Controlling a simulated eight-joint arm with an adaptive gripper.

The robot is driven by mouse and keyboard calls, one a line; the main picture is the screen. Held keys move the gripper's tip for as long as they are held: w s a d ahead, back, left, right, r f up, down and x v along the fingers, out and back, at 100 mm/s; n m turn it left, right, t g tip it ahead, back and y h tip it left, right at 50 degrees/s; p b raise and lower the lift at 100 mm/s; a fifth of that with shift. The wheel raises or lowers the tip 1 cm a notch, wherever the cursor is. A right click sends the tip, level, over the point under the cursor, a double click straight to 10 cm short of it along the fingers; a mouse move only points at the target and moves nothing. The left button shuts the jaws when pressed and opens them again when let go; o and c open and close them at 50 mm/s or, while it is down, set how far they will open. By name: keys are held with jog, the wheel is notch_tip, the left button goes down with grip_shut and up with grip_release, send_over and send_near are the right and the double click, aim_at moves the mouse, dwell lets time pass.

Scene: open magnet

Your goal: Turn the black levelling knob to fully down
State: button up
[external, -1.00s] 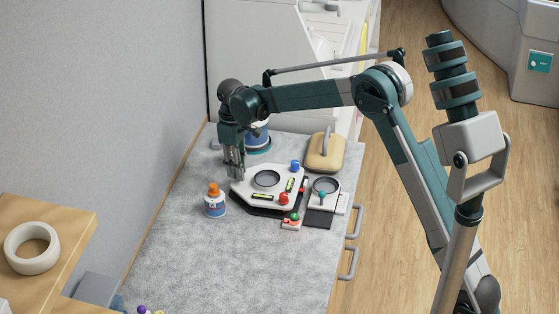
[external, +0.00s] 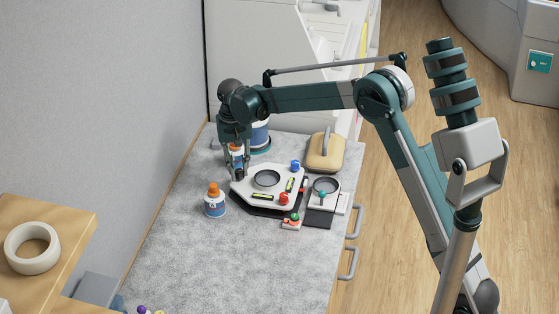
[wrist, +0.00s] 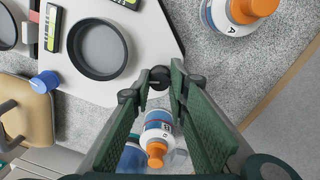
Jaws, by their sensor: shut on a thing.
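The white levelling plate (external: 250,190) lies on the grey speckled worktop; its corner also shows in the wrist view (wrist: 150,35). The black levelling knob (wrist: 160,74) is at the plate's corner, between my fingertips. My gripper (wrist: 157,84) points down and is shut on this knob. In the external view my gripper (external: 238,175) stands over the plate's left corner and hides most of the knob. The plate also carries a blue knob (external: 295,166) and a red knob (external: 283,198). How far the black knob is turned cannot be told.
Bottle A (external: 214,202), orange-capped, stands just left of the plate. Bottle B (wrist: 158,127), also orange-capped, is close behind my fingers. A tan block with a handle (external: 325,152) stands at the back right. The worktop's front is mostly clear.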

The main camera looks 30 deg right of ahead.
aim_at(236, 171)
jog(key=m, duration=0.4)
jog(key=shift+m, duration=0.3)
jog(key=shift+a+m, duration=0.1)
jog(key=shift+m, duration=1.6)
jog(key=o, duration=0.9)
jog(key=shift+w+a+r, duration=0.1)
jog(key=shift+w+r, duration=0.05)
jog(key=shift+r, duration=2.85)
jog(key=shift+w+a+r, duration=0.1)
jog(key=shift+r, duration=2.9)
